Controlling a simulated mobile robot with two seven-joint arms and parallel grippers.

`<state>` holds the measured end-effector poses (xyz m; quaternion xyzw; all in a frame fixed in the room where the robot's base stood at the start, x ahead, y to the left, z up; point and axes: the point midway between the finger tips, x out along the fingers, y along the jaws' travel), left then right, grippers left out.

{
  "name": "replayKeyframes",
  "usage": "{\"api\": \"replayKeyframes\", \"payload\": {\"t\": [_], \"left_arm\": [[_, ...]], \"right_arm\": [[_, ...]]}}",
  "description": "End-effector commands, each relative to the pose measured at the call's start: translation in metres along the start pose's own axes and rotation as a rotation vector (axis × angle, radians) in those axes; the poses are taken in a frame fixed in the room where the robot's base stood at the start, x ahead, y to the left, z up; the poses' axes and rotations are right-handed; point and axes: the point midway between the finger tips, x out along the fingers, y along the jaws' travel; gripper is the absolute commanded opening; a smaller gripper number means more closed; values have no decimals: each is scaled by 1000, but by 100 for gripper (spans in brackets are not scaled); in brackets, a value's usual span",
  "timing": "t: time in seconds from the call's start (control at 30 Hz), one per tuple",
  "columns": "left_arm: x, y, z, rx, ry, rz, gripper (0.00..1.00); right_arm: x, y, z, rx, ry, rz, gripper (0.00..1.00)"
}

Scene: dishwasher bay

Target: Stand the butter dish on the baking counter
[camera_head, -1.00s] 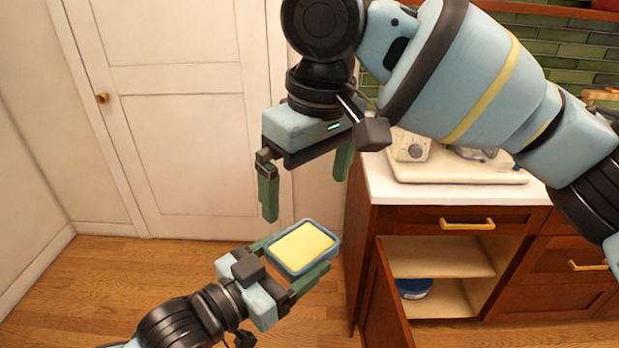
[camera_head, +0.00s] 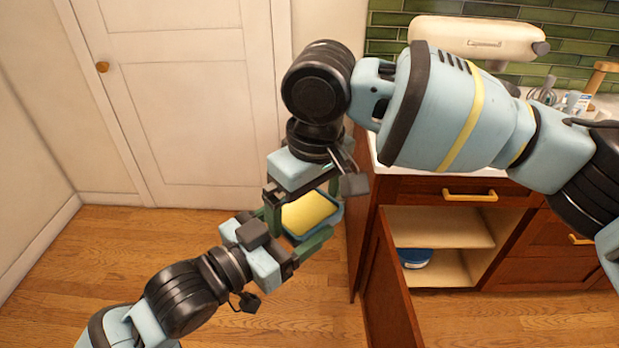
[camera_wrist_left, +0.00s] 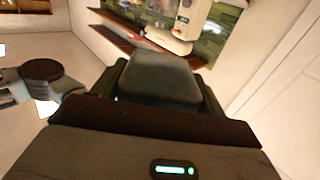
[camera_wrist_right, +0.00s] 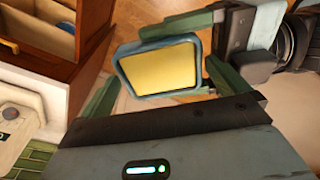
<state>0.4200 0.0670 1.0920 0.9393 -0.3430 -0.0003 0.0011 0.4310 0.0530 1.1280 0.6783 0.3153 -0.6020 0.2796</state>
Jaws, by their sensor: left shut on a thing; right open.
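In the left wrist view the dish's grey underside (camera_wrist_left: 160,80) fills the space between the left fingers. The white baking counter (camera_head: 440,172) is to the right, mostly hidden by my right arm.
A cream stand mixer (camera_head: 480,38) stands at the counter's back, with utensils (camera_head: 560,98) to its right. Below, an open cabinet door (camera_head: 388,295) juts out towards me, and a blue container (camera_head: 415,257) sits inside. Open floor lies to the left.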

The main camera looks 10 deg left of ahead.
Motion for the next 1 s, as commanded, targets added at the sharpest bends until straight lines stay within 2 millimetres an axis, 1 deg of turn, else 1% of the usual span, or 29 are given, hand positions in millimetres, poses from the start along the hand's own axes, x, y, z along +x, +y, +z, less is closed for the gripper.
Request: {"api": "replayKeyframes", "payload": {"t": [0.1,0.2,0.5,0.83,0.87,0.9,1.0], "left_arm": [[0,0,-2,1,5,0,36],[0,0,-2,1,5,0,36],[0,0,-2,1,5,0,36],[0,0,-2,1,5,0,36],[0,0,-2,1,5,0,74],[0,0,-2,1,4,0,79],[0,0,-2,1,3,0,92]], "right_arm": [[9,0,0,0,1,0,100],[13,0,0,0,1,1,100],[14,0,0,0,2,1,100],[14,0,0,0,2,1,57],[13,0,0,0,3,1,55],[13,0,0,0,3,1,49],[13,0,0,0,3,1,49]]}}
